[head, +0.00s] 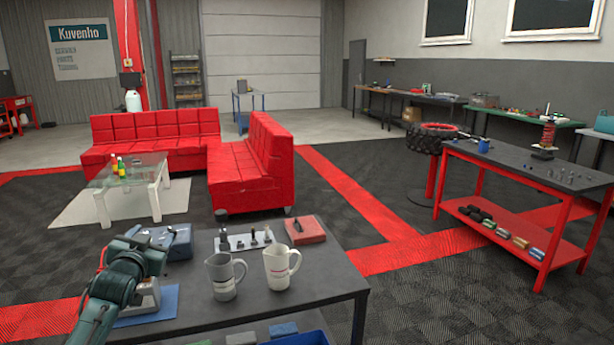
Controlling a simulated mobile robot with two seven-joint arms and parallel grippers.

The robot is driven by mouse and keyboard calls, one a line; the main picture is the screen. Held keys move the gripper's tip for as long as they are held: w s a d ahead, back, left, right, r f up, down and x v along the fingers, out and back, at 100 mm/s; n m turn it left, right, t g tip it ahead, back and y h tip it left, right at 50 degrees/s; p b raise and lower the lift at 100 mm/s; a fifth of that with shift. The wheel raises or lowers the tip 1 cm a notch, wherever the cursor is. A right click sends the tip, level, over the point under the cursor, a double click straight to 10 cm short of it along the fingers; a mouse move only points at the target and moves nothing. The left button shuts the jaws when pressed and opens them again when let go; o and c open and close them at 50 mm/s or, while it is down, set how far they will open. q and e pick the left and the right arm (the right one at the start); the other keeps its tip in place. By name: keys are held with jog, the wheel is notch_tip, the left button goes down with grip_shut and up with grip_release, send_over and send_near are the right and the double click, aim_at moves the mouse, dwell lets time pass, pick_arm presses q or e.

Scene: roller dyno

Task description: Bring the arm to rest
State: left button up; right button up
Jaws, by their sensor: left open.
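My left arm (120,280) comes in from the lower left and reaches over the dark table (320,281). Its gripper (157,240) is at the table's left part, open, beside a blue-grey box (178,243). A grey metal block (149,298) on a blue mat (160,311) is right by the arm and partly hidden by it. I see nothing held in the fingers. My right gripper is not in view.
A grey mug (224,281) and a cream mug (277,269) stand on the table to the right of the arm. Behind them are a tray with small tools (243,240) and a red box (305,230). The table's right end is clear.

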pick_arm(q)
jog(key=s+d+f+m+g+h, duration=0.1)
jog(key=s+d+f, duration=0.3)
jog(key=f, duration=0.3)
jog(key=s+d+f+g+h, duration=0.1)
jog(key=s+d+f, duration=0.2)
jog(key=s+f, duration=0.25)
jog(key=s+d+f+g+h, duration=0.1)
jog(key=s+d+f, duration=0.3)
jog(key=s, duration=0.6)
jog(key=s+d+f+g+h, duration=0.1)
jog(key=s+d+f, duration=0.4)
jog(key=s, duration=0.5)
jog(key=s+d+f+g+h, duration=0.1)
jog(key=s+d+f, duration=0.4)
jog(key=s, duration=0.5)
jog(key=shift+d+n+g+h, duration=0.2)
jog(key=shift+n+g+h, duration=0.1)
jog(key=shift+g, duration=0.5)
jog(key=shift+s, duration=0.1)
